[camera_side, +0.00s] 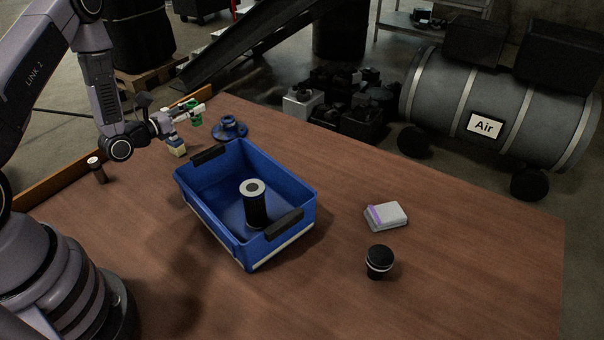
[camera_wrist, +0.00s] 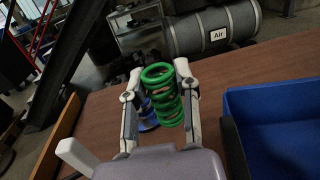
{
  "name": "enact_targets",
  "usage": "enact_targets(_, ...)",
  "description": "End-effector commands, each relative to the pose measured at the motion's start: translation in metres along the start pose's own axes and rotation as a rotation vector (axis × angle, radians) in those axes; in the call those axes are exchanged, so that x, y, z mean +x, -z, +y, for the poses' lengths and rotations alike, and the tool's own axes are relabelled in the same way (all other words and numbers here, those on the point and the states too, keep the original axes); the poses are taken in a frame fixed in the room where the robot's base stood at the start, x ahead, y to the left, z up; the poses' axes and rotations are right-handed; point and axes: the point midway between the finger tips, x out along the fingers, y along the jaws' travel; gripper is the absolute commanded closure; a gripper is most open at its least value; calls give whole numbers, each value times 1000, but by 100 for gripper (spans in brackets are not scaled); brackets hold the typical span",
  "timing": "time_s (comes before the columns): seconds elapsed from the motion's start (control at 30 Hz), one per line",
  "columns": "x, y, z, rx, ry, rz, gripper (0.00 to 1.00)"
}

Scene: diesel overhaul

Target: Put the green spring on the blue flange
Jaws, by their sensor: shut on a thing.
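The green spring (camera_wrist: 162,94) is upright-looking between the two pale fingers of my gripper (camera_wrist: 159,76), which is shut on it in the wrist view. In the side view my gripper (camera_side: 193,113) holds the spring (camera_side: 195,116) above the table, near its far left edge. The blue flange (camera_side: 230,130) lies on the table just right of and below the held spring, behind the blue bin. In the wrist view the flange (camera_wrist: 147,122) is partly hidden behind the spring and the left finger. Spring and flange look apart.
A blue bin (camera_side: 207,214) with dark handles holds a black-and-white cylinder (camera_side: 256,204). A dark cylinder (camera_side: 97,170) stands at left, a white box (camera_side: 386,216) and black cap (camera_side: 379,262) at right. The right tabletop is mostly clear.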

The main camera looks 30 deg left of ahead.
Motion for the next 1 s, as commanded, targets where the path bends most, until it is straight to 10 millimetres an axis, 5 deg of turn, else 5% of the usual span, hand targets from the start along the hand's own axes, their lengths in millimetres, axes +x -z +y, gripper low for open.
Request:
enact_targets(0.33,78,38,32,3,1,-4,100)
enact_targets(0.5,102,72,43,-1,1,0,100)
enact_targets(1.0,122,124,51,-1,0,1,100)
